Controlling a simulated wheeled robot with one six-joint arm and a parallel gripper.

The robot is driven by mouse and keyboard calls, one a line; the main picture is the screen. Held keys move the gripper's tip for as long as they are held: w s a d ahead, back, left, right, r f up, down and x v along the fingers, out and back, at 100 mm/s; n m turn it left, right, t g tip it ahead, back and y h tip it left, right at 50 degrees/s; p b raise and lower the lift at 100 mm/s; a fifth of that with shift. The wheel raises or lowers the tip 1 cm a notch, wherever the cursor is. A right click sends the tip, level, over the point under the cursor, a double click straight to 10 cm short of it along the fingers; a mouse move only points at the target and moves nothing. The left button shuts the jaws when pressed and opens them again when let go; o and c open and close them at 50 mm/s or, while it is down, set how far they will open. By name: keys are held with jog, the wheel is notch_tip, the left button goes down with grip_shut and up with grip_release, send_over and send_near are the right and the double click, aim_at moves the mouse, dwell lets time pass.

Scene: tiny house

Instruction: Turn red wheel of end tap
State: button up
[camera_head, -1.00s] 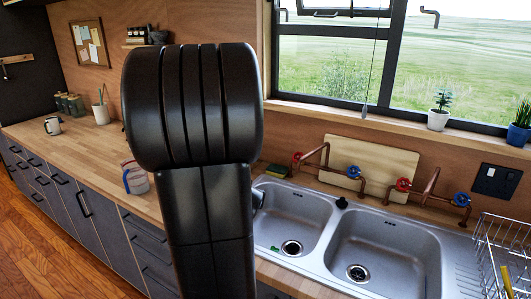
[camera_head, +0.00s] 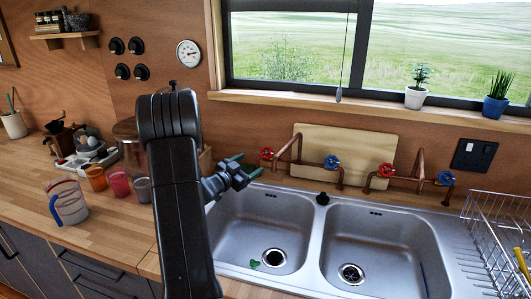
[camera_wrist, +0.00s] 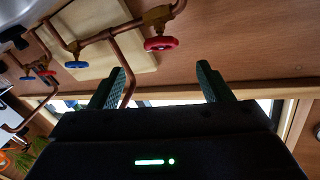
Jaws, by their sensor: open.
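Two copper-pipe taps stand behind the sink, each with a red and a blue wheel. The left tap's red wheel (camera_head: 266,154) is just right of my gripper (camera_head: 247,165). Its blue wheel (camera_head: 332,162) is farther right. The right tap has a red wheel (camera_head: 386,170) and a blue wheel (camera_head: 445,178). My gripper is open and empty, with its green-tipped fingers over the left basin's back edge. In the wrist view, a red wheel (camera_wrist: 161,43) shows above and between the spread fingers (camera_wrist: 160,80), apart from them, with a blue wheel (camera_wrist: 77,64) to its left.
A double sink (camera_head: 318,235) lies below the taps. A wooden board (camera_head: 345,148) leans behind the left tap. A dish rack (camera_head: 500,235) stands at right. A measuring jug (camera_head: 67,202) and several cups (camera_head: 118,182) are on the counter at left. Potted plants (camera_head: 416,97) line the sill.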

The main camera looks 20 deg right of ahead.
aim_at(265, 154)
jog(key=p+x, duration=0.2)
jog(key=x, duration=0.8)
jog(key=shift+w+d, duration=0.25)
jog(key=c, duration=1)
